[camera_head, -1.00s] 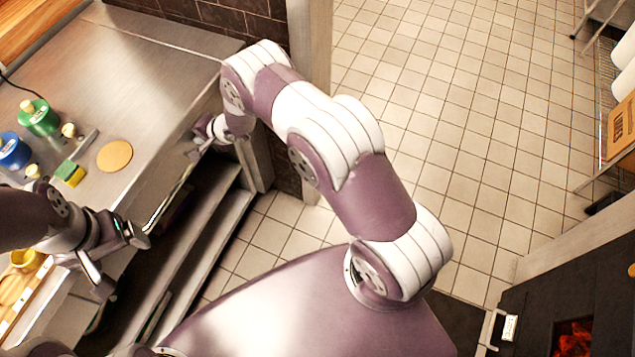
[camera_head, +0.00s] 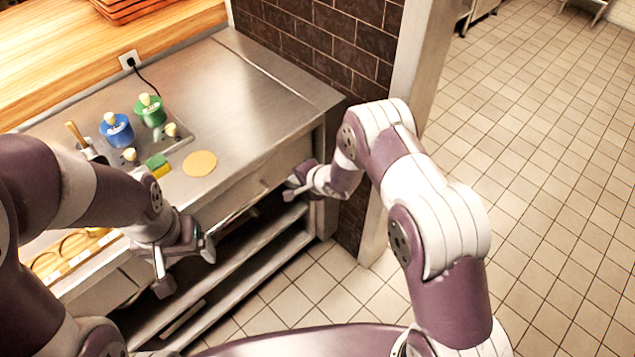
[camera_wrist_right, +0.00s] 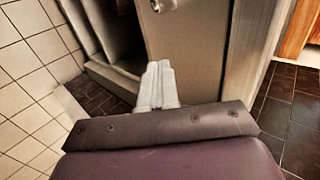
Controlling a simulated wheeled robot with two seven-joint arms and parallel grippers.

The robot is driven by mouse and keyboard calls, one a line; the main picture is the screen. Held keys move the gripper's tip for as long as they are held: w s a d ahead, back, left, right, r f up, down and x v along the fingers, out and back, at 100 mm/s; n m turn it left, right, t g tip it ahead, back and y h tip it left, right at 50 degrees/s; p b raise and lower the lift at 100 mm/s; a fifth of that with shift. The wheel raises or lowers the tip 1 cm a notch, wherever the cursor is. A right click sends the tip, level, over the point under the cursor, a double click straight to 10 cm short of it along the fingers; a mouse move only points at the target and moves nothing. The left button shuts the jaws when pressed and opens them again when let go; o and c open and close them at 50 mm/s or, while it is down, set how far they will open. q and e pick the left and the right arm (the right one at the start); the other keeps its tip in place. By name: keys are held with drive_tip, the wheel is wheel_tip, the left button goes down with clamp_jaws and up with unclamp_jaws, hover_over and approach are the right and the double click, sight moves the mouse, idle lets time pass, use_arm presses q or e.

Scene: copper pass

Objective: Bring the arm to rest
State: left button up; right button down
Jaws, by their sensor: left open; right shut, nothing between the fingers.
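My right arm (camera_head: 440,230) reaches out from the lower right and bends toward the counter in the head view. My right gripper (camera_head: 290,190) is beside the counter's front near its right end and looks empty. In the right wrist view its fingers (camera_wrist_right: 158,82) are together, with nothing between them, in front of a grey cabinet side. My left gripper (camera_head: 185,270) is in front of the counter's front edge, open and empty.
The steel counter (camera_head: 262,85) holds a blue pot (camera_head: 117,131), a green pot (camera_head: 150,110), a yellow-green sponge (camera_head: 158,166) and a round tan disc (camera_head: 200,163). Open shelves (camera_head: 245,275) lie below. A brick wall and post (camera_head: 408,90) stand behind my right arm. Tiled floor (camera_head: 560,150) is clear at right.

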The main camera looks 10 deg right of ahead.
drive_tip(key=s+d+r+n+g+h, duration=0.2)
drive_tip(key=s+d+n+g+h, duration=0.15)
drive_tip(key=s+d, duration=0.35)
drive_tip(key=s+d+r+n+g+h, duration=0.25)
drive_tip(key=s+d+n, duration=0.25)
drive_tip(key=s, duration=0.3)
drive_tip(key=s+d+r+n, duration=0.2)
drive_tip(key=s+r, duration=1)
drive_tip(key=r, duration=0.2)
drive_tip(key=shift+g, duration=0.3)
